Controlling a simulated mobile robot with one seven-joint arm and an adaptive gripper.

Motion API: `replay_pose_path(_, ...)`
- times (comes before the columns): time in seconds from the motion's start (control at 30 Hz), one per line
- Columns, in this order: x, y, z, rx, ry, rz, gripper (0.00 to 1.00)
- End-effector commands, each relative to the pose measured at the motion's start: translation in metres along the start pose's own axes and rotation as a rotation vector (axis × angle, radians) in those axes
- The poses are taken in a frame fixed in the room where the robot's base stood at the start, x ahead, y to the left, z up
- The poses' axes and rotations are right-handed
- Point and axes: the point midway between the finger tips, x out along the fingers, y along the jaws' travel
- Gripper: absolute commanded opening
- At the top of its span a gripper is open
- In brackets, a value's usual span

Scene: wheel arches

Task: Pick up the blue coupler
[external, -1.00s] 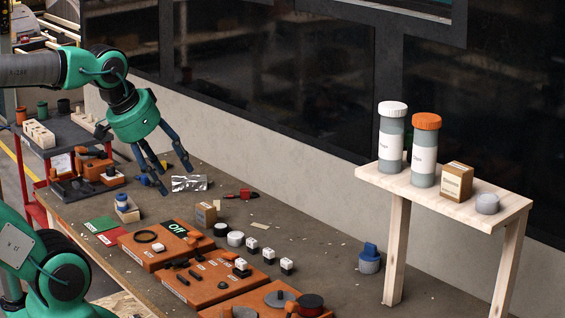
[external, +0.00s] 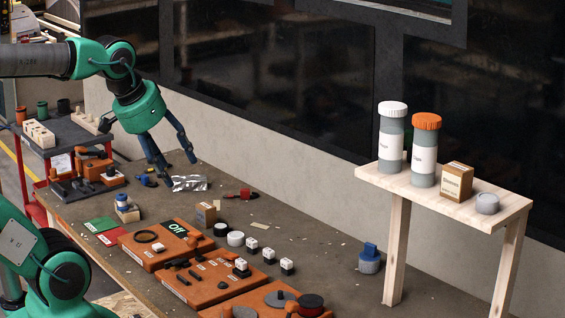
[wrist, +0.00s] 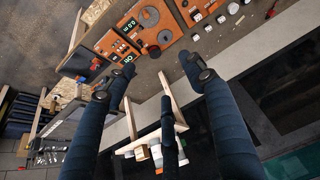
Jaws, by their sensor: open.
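My gripper (external: 179,169) has its fingers spread, open and empty, above the far left part of the bench. It also shows in the wrist view (wrist: 158,75) with nothing between its fingers. A small blue piece with some yellow (external: 147,180) lies on the bench just left of the fingers. A blue piece on a grey round base (external: 370,256) stands at the bench's right, near the shelf leg, far from my gripper. I cannot tell for certain which of these is the blue coupler.
Crumpled foil (external: 189,183) lies under the fingers. A red-handled tool (external: 242,194) lies to the right. Orange panels (external: 160,246) fill the front of the bench. A small wooden shelf (external: 440,202) carries two jars, a box and a grey lid. A wall runs behind the bench.

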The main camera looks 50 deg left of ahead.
Motion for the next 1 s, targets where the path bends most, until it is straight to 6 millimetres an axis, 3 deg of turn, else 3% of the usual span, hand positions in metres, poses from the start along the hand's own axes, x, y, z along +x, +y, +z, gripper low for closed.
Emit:
replay_pose_path(0.47, 0.006, -0.052, -0.103, -0.405, -0.063, -0.074, 0.54)
replay_pose_path(0.77, 0.025, -0.103, -0.165, -0.683, -0.092, -0.129, 0.54)
replay_pose_path(1.0, 0.047, -0.154, -0.208, -0.906, -0.111, -0.176, 0.54)
